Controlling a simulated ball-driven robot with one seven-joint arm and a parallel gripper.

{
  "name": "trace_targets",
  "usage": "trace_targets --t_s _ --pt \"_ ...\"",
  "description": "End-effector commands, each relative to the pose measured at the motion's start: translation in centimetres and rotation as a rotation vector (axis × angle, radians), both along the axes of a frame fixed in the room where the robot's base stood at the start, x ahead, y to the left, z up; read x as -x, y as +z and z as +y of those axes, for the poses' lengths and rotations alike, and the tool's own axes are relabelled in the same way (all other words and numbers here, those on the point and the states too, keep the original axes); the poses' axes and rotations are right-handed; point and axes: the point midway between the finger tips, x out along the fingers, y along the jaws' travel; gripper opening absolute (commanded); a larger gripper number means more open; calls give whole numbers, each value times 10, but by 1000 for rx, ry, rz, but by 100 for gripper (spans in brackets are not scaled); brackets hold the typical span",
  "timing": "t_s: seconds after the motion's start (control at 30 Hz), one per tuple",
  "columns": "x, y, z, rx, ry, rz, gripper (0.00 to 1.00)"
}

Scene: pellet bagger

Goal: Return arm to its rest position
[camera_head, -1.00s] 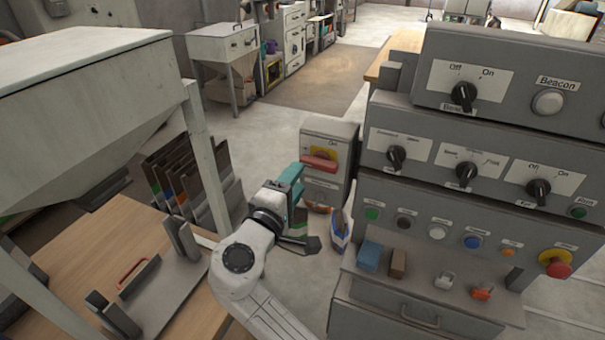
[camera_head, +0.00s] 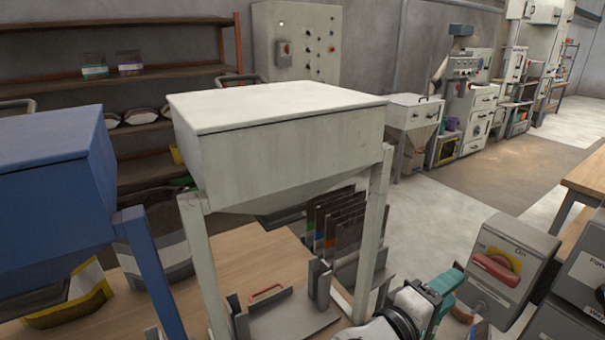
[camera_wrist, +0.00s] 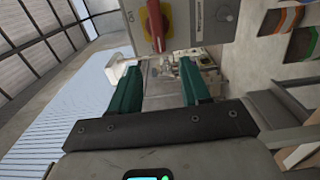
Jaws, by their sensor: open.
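My gripper (camera_wrist: 160,85) shows in the wrist view with two teal fingers spread apart and nothing between them. In the head view my gripper (camera_head: 445,284) is at the lower right, partly cut off by the bottom edge. It is just left of a grey switch box (camera_head: 512,262) with a red rotary handle on a yellow plate. The same switch box (camera_wrist: 198,20) is at the top of the wrist view, beyond the fingers. I cannot tell the exact gap between my gripper and the box.
A white hopper (camera_head: 280,140) on legs stands over a wooden table (camera_head: 240,258). A blue hopper (camera_head: 50,170) is at the left. A rack of dark panels (camera_head: 345,225) stands behind my arm. The grey control console (camera_head: 585,285) is at the right edge. Open floor (camera_head: 430,215) lies beyond.

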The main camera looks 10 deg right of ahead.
Motion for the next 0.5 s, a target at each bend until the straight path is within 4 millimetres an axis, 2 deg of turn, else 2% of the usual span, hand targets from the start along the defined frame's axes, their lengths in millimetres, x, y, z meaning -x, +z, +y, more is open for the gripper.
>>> trace_targets --t_s 0.07,0.17,0.33,0.5 --pt "4 -8 -5 -29 -2 2 47" --pt "19 -38 -21 -149 -7 8 47" --pt "67 -119 -48 -488 -38 23 47" --pt "125 -192 -47 -847 -95 47 47"
